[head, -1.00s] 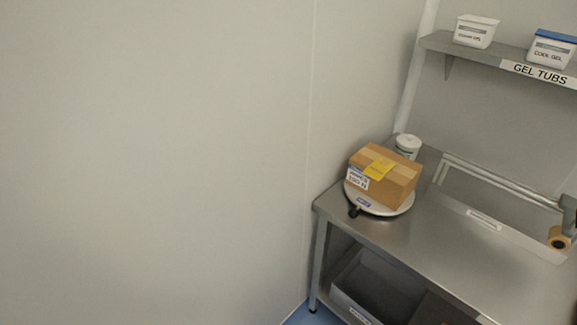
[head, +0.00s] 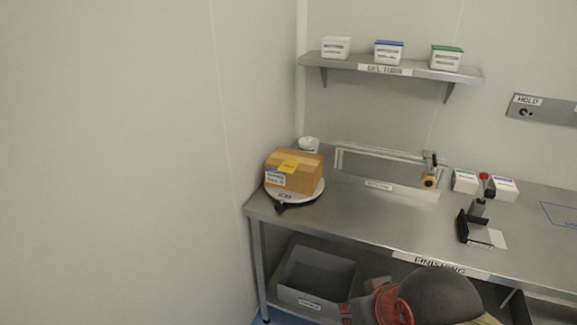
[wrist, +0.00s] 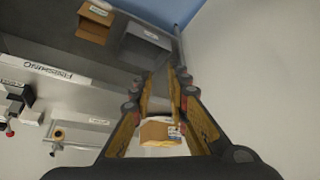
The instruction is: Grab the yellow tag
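The yellow tag (head: 289,166) lies on top of a brown cardboard box (head: 283,181) in the head view. The box sits on a round white turntable (head: 311,193) at the left end of the steel bench. In the wrist view the box (wrist: 154,132) shows small and distant between the fingers, with its white and blue label; I cannot make out the tag there. My gripper (wrist: 170,76) is open and empty, its yellow fingers apart, well away from the box. The gripper itself is not clear in the head view.
The steel bench (head: 365,212) carries a tape dispenser (head: 429,180), white boxes (head: 465,181) and a black stand (head: 474,225). A grey bin (head: 316,277) is below. A shelf (head: 400,70) with 3 tubs hangs above. A wall rises left of the box.

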